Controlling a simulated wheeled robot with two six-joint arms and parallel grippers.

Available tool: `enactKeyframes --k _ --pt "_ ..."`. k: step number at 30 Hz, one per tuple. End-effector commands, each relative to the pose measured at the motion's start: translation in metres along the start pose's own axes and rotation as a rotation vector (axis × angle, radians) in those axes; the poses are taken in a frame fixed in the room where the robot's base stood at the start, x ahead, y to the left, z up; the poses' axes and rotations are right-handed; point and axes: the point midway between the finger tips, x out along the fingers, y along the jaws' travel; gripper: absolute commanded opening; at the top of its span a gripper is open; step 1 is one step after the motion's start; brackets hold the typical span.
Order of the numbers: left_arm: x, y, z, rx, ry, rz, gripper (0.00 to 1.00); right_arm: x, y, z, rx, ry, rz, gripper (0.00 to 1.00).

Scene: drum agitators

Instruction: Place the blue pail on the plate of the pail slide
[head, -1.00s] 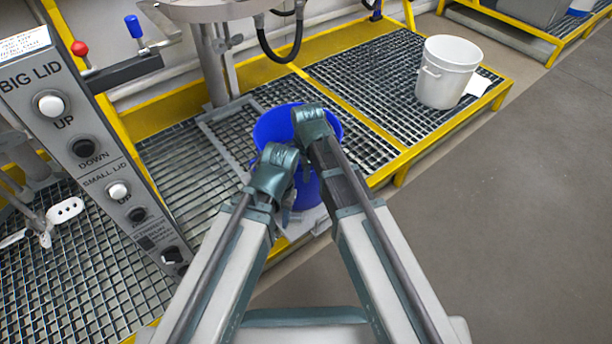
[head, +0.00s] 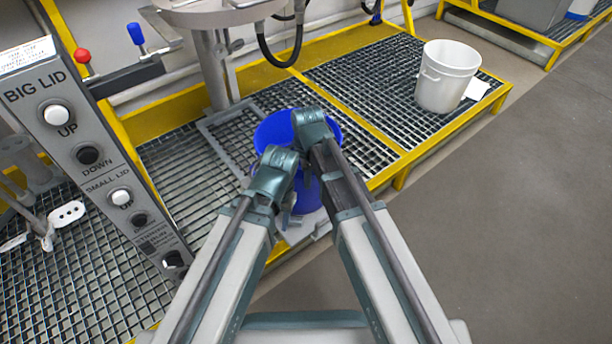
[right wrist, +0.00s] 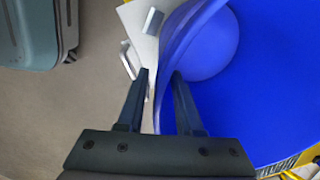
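The blue pail (head: 273,130) stands upright or nearly so in the middle of the head view, partly hidden by my two grippers. My right gripper (head: 318,165) reaches over its near right rim. In the right wrist view the pail wall (right wrist: 250,110) runs between the fingers of that gripper (right wrist: 161,85), which are close together on it. My left gripper (head: 287,200) is at the pail's near left side; its fingertips are mostly hidden. The pale plate of the pail slide (head: 318,222) shows below the pail; contact between them cannot be made out.
The grey slide frame (head: 220,145) lies on the grating. A white pail (head: 447,78) stands at the right. The button panel (head: 105,165) rises at the left, and a metal column (head: 216,70) stands behind the blue pail. The floor at the right is clear.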

Motion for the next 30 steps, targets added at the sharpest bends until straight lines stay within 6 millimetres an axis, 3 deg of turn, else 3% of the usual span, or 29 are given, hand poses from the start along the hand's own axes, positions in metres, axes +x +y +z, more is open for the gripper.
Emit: enactKeyframes --k 21,30 --pt "-0.103 -0.011 0.007 -0.014 -0.004 0.000 0.47 -0.104 0.000 0.000 0.000 0.000 0.000 0.35" --pt "-0.112 -0.011 0.007 -0.015 -0.004 0.003 0.47 -0.113 0.000 0.000 0.000 0.000 0.000 0.35"
